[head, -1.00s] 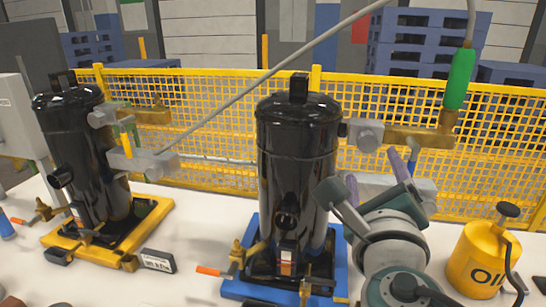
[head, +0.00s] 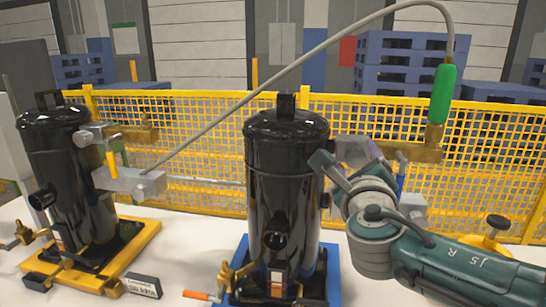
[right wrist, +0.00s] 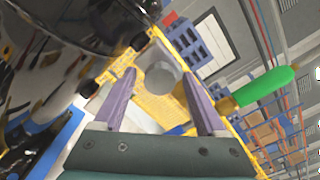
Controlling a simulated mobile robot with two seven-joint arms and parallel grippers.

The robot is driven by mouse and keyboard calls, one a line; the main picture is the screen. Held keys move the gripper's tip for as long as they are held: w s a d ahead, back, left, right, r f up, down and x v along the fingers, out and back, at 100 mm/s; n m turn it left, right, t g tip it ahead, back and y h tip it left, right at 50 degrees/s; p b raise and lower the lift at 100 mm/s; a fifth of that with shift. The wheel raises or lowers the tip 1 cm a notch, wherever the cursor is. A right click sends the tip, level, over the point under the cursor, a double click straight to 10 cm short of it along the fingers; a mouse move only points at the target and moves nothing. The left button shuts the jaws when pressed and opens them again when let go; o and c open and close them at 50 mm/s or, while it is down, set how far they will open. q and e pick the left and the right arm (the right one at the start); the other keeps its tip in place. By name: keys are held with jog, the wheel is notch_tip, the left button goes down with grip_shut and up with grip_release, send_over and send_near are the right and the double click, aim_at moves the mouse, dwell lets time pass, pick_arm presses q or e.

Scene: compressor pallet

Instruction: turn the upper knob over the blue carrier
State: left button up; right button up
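The black compressor (head: 285,185) stands upright on the blue carrier (head: 334,272) in the head view. In the head view my gripper hides most of that knob. My right gripper (head: 362,152) is at the compressor's upper right side, pointing away from the head camera. Its two purple fingers (right wrist: 159,84) are spread, with the knob showing between their tips. I see gaps beside the knob, but cannot tell its depth relative to the tips. My left gripper is out of view.
A grey hose with a green sleeve (head: 443,95) rises from the brass fitting (head: 430,145). A second black compressor (head: 65,185) stands on a yellow carrier (head: 140,240) at left. Yellow mesh fence (head: 200,150) runs behind.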

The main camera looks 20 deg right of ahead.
grip_shut()
dwell(0.3)
dwell(0.3)
